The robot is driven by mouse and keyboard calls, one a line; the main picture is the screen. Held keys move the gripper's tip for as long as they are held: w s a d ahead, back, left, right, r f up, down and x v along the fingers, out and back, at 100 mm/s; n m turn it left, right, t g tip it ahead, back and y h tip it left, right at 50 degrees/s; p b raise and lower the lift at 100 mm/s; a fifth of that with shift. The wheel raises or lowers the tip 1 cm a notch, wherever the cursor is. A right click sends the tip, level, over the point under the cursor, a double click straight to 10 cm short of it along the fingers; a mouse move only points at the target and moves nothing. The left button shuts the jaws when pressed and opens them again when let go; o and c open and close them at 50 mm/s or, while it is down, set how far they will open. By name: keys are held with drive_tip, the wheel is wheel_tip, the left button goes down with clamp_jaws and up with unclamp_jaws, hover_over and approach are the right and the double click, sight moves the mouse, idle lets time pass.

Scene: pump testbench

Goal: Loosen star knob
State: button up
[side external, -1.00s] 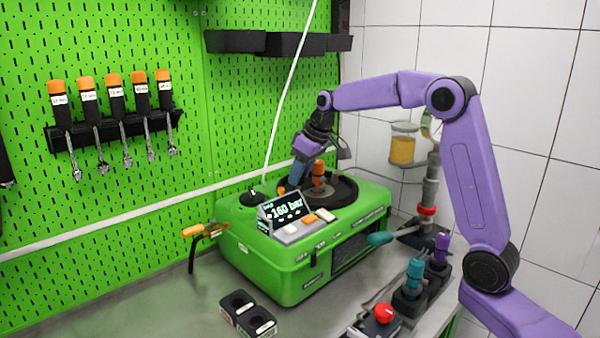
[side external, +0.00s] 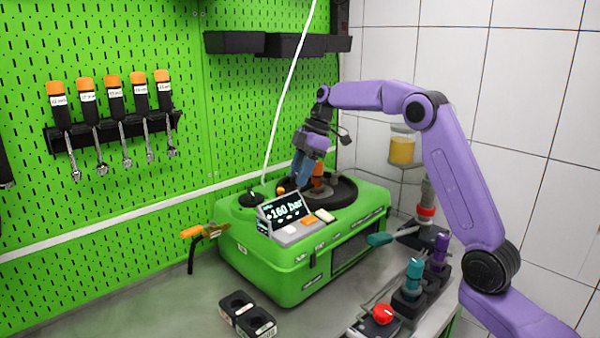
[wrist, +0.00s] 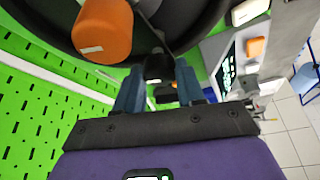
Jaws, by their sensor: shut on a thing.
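My gripper (side external: 298,178) reaches down to the round black recess on top of the green pump bench (side external: 275,275). In the wrist view its two blue fingers (wrist: 158,85) stand on either side of a small dark knob (wrist: 158,68), which appears to be the star knob. The gripper is shut on it. Its star shape cannot be made out, and in the side view the fingers and display hide it. An orange-topped cylinder (wrist: 103,30) stands beside the fingers in the recess; it also shows in the side view (side external: 318,170).
A display reading 160 bar (side external: 286,211) stands in front of the recess, with buttons beside it. A white hose (side external: 285,100) rises at the left. Wrenches (side external: 112,125) hang on the green pegboard. A red knob (side external: 383,314) and a black block (side external: 247,315) are at the front.

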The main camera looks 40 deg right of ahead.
drive_tip(key=shift+w+n+g, duration=0.1)
drive_tip(key=shift+n+g, duration=0.7)
drive_tip(key=shift+n, duration=1.1)
drive_tip(key=o, duration=1)
drive_tip(key=shift+o, duration=0.2)
drive_tip(key=shift+r, duration=0.1)
drive_tip(key=v, duration=0.7)
drive_tip(key=shift+r, duration=0.15)
drive_tip(key=shift+d, duration=0.15)
